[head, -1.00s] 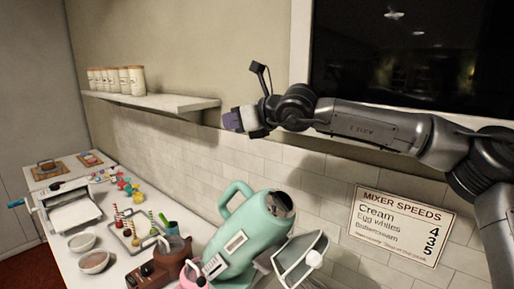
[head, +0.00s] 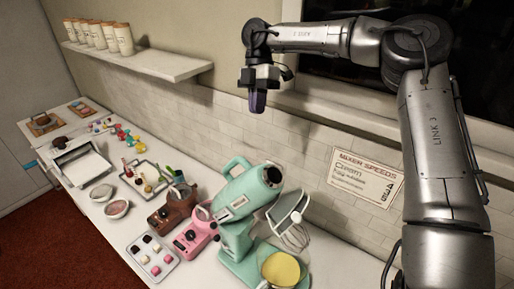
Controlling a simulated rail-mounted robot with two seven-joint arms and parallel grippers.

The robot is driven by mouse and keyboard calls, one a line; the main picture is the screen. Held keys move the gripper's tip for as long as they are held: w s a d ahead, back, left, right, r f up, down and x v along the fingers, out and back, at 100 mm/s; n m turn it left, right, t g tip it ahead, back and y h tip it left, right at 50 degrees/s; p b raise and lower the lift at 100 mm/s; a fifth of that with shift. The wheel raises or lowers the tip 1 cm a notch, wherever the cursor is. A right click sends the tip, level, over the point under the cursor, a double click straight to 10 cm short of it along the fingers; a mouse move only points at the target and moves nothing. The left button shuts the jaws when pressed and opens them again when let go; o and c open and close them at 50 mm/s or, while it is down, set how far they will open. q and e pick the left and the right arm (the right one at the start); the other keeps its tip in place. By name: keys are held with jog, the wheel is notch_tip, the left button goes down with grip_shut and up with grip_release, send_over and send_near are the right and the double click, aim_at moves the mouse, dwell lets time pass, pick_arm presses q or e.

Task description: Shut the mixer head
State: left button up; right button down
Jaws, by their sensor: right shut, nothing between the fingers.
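The mint-green mixer (head: 240,228) stands on the white counter in the lower middle of the head view. Its mixer head (head: 250,190) is tilted up and back, with the whisk (head: 296,237) hanging from a pale plate at its raised end. A yellow bowl (head: 281,269) sits on the mixer base below the whisk. My right gripper (head: 257,103) is shut and empty, pointing down in the air, above the mixer head and apart from it. My left gripper is not in view.
Brown (head: 171,208) and pink (head: 194,236) appliances stand close to the left of the mixer. A tray of small sweets (head: 152,258) lies in front of them. A wall shelf with jars (head: 135,58) is at upper left. A mixer speeds sign (head: 366,180) is on the tiled wall.

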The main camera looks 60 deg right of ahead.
jog(key=p+x, duration=0.1)
jog(key=x, duration=0.2)
jog(key=p+x, duration=0.1)
jog(key=x, duration=0.3)
jog(key=s+p+x, duration=0.1)
jog(key=x, duration=0.2)
jog(key=shift+s+a+f, duration=0.15)
jog(key=shift+f, duration=0.05)
jog(key=shift+s+a+f, duration=0.2)
jog(key=shift+s+f, duration=0.2)
jog(key=shift+f, duration=0.25)
